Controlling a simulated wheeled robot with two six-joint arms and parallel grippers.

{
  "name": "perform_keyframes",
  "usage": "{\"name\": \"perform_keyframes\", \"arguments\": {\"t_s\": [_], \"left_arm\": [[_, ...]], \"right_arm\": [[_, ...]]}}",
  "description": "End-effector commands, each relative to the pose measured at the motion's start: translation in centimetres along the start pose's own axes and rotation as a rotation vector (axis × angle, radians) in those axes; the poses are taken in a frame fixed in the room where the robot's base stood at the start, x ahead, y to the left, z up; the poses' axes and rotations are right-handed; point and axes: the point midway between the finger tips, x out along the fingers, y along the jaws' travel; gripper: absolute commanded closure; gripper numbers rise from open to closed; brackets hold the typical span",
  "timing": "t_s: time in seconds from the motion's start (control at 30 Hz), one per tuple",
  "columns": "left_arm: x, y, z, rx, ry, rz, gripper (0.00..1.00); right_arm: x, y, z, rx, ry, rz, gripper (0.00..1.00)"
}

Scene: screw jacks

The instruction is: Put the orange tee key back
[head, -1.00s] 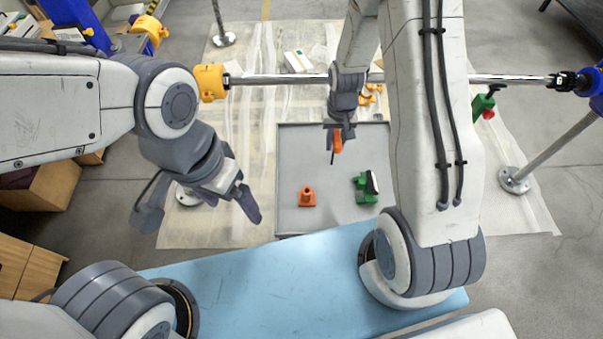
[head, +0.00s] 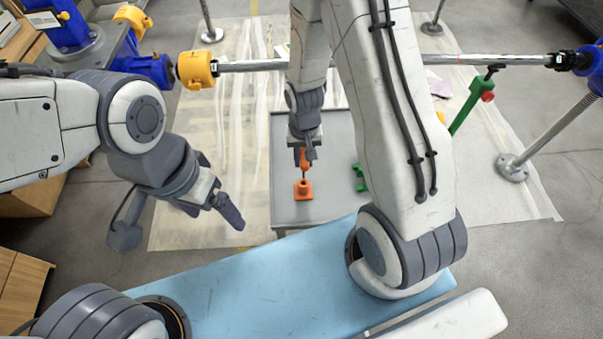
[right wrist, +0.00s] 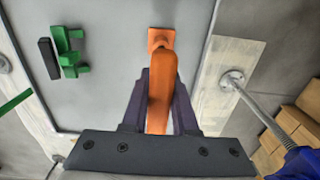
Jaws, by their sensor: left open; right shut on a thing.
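My right gripper (head: 305,150) is shut on the orange tee key (head: 304,161). The key's thin dark shaft points down at the orange holder (head: 303,190) on the grey tray (head: 325,208). In the head view the shaft's lower end lines up with the holder's top; I cannot tell whether it is inside. In the right wrist view the orange key (right wrist: 161,85) lies between the fingers and its bar covers part of the orange holder (right wrist: 160,38). My left gripper (head: 229,208) is open and empty, left of the tray.
A green holder (head: 361,178) with a black-topped part stands right of the orange one, partly behind my right arm; it also shows in the right wrist view (right wrist: 70,52). A steel bar (head: 265,65) crosses behind. A green tool (head: 472,103) is at right. A blue surface (head: 255,275) lies in front.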

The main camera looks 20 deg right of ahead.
Motion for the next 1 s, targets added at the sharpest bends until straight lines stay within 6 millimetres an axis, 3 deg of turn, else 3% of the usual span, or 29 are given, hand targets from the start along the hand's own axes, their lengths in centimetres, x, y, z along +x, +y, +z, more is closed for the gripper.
{"name": "perform_keyframes", "arguments": {"t_s": [0.13, 0.4, 0.63, 0.67, 0.73, 1.0], "left_arm": [[0.6, 0.0, 0.0, 0.0, 0.0, 0.0, 0.13], [3.8, -0.3, 0.2, 0.0, 0.0, 0.0, 0.13], [3.6, -0.3, 0.2, 0.0, 0.0, 0.0, 0.13], [3.6, -0.3, 0.2, 0.0, 0.0, 0.0, 0.13], [3.6, -0.3, 0.2, 0.0, 0.0, 0.0, 0.13], [3.6, -0.3, 0.2, 0.0, 0.0, 0.0, 0.13]], "right_arm": [[0.7, 0.2, 0.1, 0.003, -0.004, 0.001, 1.0], [4.2, 0.4, 0.2, 0.006, -0.005, 0.002, 1.0], [4.0, 0.3, 0.2, 0.005, -0.005, 0.002, 1.0], [4.0, 0.3, 0.2, 0.005, -0.005, 0.002, 0.69], [4.0, 0.3, 0.1, 0.004, -0.005, 0.002, 0.43], [4.0, 0.2, 0.1, 0.004, -0.002, 0.001, 0.43]]}}
